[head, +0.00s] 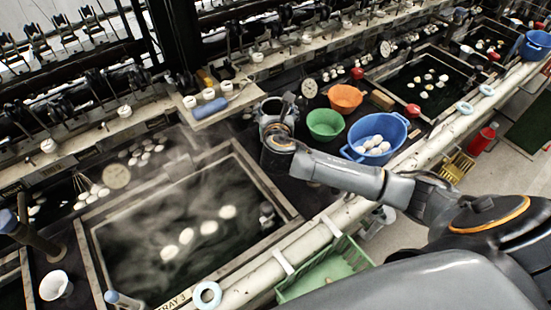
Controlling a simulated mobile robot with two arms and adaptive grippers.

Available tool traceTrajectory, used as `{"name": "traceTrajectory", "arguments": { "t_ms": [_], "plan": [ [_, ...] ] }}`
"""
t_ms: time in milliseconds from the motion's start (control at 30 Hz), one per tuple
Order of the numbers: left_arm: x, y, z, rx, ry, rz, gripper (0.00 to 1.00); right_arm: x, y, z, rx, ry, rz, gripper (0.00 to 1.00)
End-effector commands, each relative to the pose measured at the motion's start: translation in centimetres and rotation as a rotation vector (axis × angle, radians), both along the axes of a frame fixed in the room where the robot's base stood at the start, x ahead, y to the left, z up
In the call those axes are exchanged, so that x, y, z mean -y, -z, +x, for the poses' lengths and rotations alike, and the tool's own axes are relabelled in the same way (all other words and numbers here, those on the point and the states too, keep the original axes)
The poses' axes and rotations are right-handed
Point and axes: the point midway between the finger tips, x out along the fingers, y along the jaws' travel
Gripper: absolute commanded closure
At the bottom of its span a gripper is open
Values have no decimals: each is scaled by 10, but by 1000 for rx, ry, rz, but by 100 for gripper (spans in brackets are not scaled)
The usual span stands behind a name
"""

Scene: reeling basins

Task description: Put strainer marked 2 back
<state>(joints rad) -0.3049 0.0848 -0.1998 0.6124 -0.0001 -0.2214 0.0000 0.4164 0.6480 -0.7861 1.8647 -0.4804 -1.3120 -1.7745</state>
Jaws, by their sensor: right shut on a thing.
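My right gripper (276,108) reaches in from the right, over the dark ledge between the steaming basin and the green bowl. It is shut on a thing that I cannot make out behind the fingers. No number 2 mark can be read. A pale speckled round disc (309,88) shows just right of the gripper; I cannot tell whether it is a strainer. A plain tan disc (117,177) is at the back of the steaming basin (272,190). My left gripper is not in view.
A green bowl (325,124), an orange bowl (345,98) and a blue basin of white cocoons (375,137) stand right of the gripper. Reeling machinery lines the back. A pale pipe (318,238) runs along the front, with a green crate (325,268) below it.

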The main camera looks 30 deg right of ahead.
Motion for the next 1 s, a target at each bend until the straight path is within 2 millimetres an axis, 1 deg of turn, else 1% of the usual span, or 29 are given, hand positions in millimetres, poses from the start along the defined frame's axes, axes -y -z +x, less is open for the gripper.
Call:
{"name": "traceTrajectory", "arguments": {
  "t_ms": [100,200,300,467,633,733,1000],
  "plan": [
    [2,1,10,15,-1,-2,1,0,20,-1,-4,1,-1,88],
    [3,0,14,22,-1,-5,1,0,39,-1,-5,2,-3,88],
    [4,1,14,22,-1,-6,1,0,54,-1,-3,0,-2,88],
    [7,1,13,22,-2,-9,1,0,69,-1,-3,-1,-1,88],
    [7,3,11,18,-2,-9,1,0,93,-1,-3,0,-2,88],
    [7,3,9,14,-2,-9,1,0,100,-1,-1,0,0,88],
    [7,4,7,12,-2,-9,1,0,101,-1,-1,0,0,88]
  ]
}}
